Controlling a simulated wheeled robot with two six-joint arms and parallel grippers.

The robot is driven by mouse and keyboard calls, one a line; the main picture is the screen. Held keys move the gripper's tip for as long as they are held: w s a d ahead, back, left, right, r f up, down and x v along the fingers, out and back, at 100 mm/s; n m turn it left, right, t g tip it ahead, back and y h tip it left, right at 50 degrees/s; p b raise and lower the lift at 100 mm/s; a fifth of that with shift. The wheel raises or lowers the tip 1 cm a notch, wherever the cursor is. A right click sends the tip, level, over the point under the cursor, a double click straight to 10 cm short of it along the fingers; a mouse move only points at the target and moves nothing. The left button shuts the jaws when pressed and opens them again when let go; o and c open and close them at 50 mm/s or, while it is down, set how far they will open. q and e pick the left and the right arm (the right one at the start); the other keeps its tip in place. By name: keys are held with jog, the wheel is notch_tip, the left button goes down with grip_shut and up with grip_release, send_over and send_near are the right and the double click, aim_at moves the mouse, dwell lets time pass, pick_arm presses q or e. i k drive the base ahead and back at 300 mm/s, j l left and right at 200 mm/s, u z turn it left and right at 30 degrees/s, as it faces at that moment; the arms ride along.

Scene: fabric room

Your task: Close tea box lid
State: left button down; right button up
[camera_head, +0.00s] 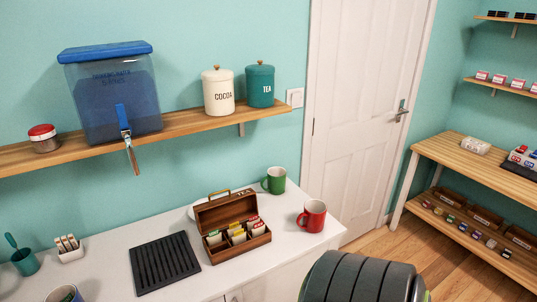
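The wooden tea box (243,250) stands on the white counter, left of the red mug. Its lid (222,212) is open, raised upright along the back edge, with a brass-coloured handle on it and "TEA" lettering at its right end. Inside the box, compartments hold yellow, green, white and red tea packets (236,231). Neither of my grippers is in view, and nothing touches the box or its lid.
A black slatted mat (165,262) lies left of the box. A green mug (275,180) stands behind right, a red mug (313,216) to the right. A shelf (185,123) above holds a blue water dispenser (112,98) and two canisters. Bare counter lies in front of the red mug.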

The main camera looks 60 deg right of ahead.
aim_at(210, 216)
jog(key=l+z, duration=0.15)
jog(key=z, duration=1.4)
jog(key=k+z, duration=0.3)
jog(key=z, duration=0.15)
jog(key=l, duration=0.1)
